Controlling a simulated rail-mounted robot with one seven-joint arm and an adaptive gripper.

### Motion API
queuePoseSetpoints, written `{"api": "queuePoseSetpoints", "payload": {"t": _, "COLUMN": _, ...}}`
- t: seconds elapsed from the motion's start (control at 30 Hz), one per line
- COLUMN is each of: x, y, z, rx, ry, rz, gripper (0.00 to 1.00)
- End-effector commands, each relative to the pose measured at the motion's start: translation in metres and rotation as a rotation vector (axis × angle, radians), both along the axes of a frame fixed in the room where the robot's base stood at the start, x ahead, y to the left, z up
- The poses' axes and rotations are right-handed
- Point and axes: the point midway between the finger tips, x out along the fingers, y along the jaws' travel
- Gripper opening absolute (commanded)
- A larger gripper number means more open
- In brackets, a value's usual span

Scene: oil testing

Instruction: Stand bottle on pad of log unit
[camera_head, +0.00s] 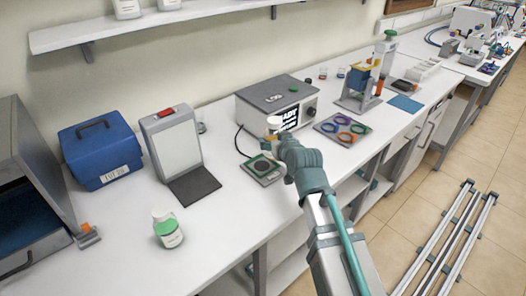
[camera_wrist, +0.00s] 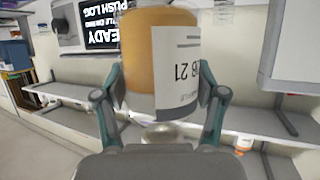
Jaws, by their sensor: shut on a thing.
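My gripper (camera_head: 277,143) is shut on a bottle (camera_head: 274,124). In the wrist view, the bottle (camera_wrist: 165,60) has amber contents and a white label reading "B 21", with one finger of my gripper (camera_wrist: 162,100) on each side. The log unit (camera_head: 277,107) is a grey box at the wall; its black screen (camera_wrist: 100,22) reads "READY" and "PUSH LOG".
A green-filled white-capped bottle (camera_head: 167,228) stands at the front left, near a white panel stand (camera_head: 175,143) and blue case (camera_head: 100,150). A tray of coloured rings (camera_head: 345,131) lies right of the log unit. Bare bench (camera_head: 222,205) lies left of the pad.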

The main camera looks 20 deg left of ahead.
Motion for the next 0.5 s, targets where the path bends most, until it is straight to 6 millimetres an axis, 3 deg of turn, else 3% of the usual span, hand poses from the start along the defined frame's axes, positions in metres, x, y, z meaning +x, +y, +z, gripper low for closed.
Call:
{"api": "queuePoseSetpoints", "payload": {"t": 0.1, "x": 0.020, "y": 0.024, "z": -0.009, "rx": -0.002, "ry": 0.001, "rz": 0.001, "gripper": 0.15}}
{"api": "queuePoseSetpoints", "payload": {"t": 0.5, "x": 0.040, "y": 0.052, "z": -0.059, "rx": 0.001, "ry": -0.001, "rz": 0.000, "gripper": 0.15}}
